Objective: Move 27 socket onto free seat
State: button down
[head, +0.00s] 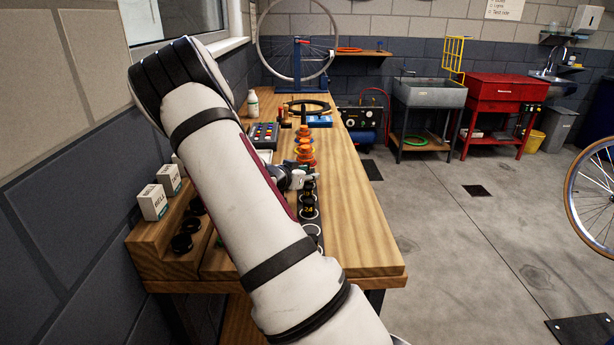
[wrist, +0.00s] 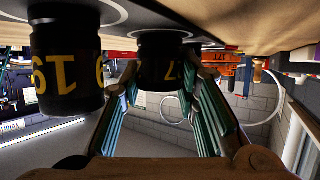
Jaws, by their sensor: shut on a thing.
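The 27 socket (wrist: 163,60) is a black cylinder with yellow digits, partly covered by the fingers in the upside-down wrist view. My gripper (wrist: 167,85) is shut on it, one finger on each side. A pale ring shows around its base end, close to the bench surface; I cannot tell whether it is lifted. In the head view my gripper (head: 299,180) is over the row of sockets, and I cannot pick out the 27 there. An empty-looking white-ringed seat (head: 313,231) shows at the near end of the row, partly behind my arm.
A black socket marked 19 (wrist: 68,68) stands close beside my gripper. Other black sockets (head: 308,211) stand in the row. Orange spools (head: 305,152) stand beyond it. A wooden step block (head: 160,258) with white boxes (head: 153,202) is at left. The right of the bench (head: 358,225) is clear.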

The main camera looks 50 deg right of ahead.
jog(key=shift+f, duration=0.15)
jog(key=c, duration=1.2)
grip_release()
